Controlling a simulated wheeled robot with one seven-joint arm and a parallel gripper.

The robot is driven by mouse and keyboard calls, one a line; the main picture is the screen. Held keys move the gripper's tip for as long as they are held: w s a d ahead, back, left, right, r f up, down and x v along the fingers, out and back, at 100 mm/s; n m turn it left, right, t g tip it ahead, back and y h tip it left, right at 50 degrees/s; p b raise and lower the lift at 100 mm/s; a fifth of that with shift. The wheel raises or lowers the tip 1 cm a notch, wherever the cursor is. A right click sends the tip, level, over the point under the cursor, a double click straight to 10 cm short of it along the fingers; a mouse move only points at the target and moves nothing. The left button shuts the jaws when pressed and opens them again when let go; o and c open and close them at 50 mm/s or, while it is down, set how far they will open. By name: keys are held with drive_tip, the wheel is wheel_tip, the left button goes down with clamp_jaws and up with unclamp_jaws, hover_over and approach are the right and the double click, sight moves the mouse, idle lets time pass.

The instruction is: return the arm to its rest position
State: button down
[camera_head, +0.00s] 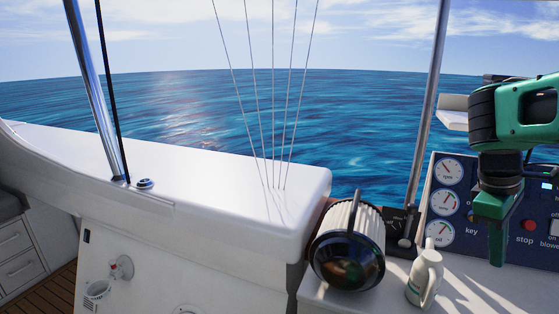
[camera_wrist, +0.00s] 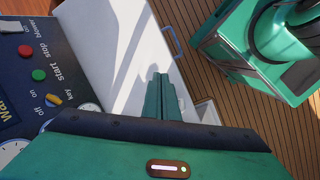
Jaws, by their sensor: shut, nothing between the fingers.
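My green arm enters at the right of the head view, bent, with its wrist pointing down. My gripper (camera_head: 497,262) hangs in front of the dark instrument panel (camera_head: 459,235) and hides part of it. In the wrist view my gripper (camera_wrist: 159,78) shows its two green fingers close together, with nothing between them. They are over the white console top (camera_wrist: 125,45), beside the panel. The hatch cannot be made out in either view.
A large lamp (camera_head: 349,245) and a pale bottle-like object (camera_head: 425,279) stand on the console left of my gripper. A metal post (camera_head: 428,115) rises behind. The wrist view shows a blue handle (camera_wrist: 173,42) at the console edge and wooden deck (camera_wrist: 210,85) beyond.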

drive_tip(key=s+a+f+m+y, duration=0.1)
drive_tip(key=s+a+f+m, duration=0.1)
drive_tip(key=s+m, duration=0.4)
drive_tip(key=s+a+f+m+t+y, duration=0.1)
drive_tip(key=s+a+f+m+y, duration=0.1)
drive_tip(key=s+f+m, duration=0.3)
drive_tip(key=shift+s+a+f+m, duration=0.2)
drive_tip(key=shift+s+a+m, duration=0.3)
drive_tip(key=shift+s+m, duration=0.5)
drive_tip(key=shift+s, duration=0.2)
drive_tip(key=shift+w+f, duration=0.25)
drive_tip(key=shift+w, duration=0.35)
